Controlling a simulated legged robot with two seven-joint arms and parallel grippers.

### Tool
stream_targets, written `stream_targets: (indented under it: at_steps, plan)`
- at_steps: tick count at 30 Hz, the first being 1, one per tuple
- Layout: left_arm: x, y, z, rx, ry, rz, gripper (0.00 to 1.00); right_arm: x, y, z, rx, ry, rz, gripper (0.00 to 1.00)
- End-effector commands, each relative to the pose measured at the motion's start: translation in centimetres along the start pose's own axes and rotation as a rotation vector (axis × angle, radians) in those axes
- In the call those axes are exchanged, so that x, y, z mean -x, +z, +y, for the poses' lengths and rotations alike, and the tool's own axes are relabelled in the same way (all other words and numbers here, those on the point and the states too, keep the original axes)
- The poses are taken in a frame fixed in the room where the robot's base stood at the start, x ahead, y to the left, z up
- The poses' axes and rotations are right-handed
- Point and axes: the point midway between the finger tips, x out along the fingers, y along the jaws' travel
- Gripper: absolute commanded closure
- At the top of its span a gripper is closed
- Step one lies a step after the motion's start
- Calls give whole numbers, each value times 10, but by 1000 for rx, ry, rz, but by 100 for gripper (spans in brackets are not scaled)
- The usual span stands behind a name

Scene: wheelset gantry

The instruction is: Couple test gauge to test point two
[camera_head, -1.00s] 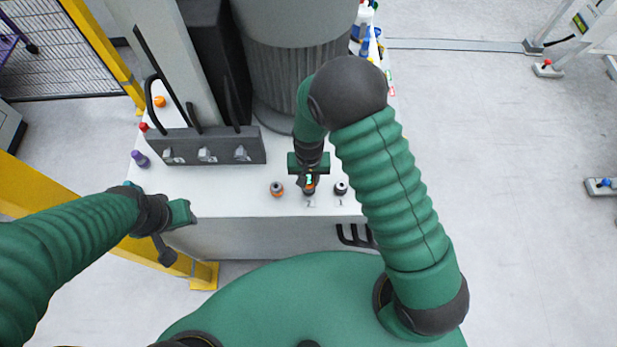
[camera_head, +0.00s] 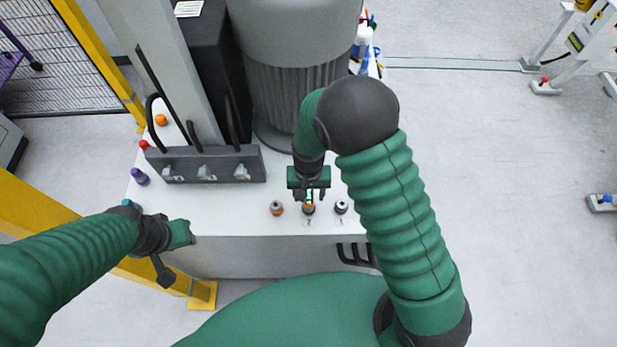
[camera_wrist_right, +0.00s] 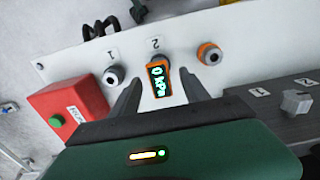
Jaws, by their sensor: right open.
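The test gauge (camera_wrist_right: 159,77) is a small orange-edged block with a lit screen reading 0 kPa. It stands at the spot marked 2, hiding the fitting under it; in the head view it also shows (camera_head: 309,206). My right gripper (camera_head: 309,194) is open, its fingers apart on either side of the gauge in the wrist view (camera_wrist_right: 160,88), with gaps showing. Test point one (camera_wrist_right: 114,75) is a bare dark-and-white fitting beside the figure 1. My left gripper (camera_head: 181,233) hangs at the bench's left front corner; its jaw opening is unclear.
An orange-collared fitting (camera_wrist_right: 209,54) stands beside the gauge. A dark valve block (camera_head: 212,164) with several levers lies behind on the white bench (camera_head: 230,222). A large grey cylinder (camera_head: 295,90) rises behind. A red box with a green button (camera_wrist_right: 68,110) is near the bench edge.

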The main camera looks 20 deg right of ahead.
Motion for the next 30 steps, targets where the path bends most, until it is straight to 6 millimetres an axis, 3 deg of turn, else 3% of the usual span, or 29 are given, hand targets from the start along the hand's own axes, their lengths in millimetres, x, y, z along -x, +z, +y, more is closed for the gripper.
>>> stream_targets:
  at_steps: [9,15,21,30]
  plan:
    - [-4,1,0,0,0,0,64,80,-2,-1,0,-3,5,46]
    - [-5,1,0,0,0,0,64,120,-2,-1,0,-2,3,46]
    - [-6,1,0,0,0,0,64,136,-1,-1,-1,-1,0,46]
    - [-6,1,0,0,0,0,64,136,-1,-1,-1,0,0,46]
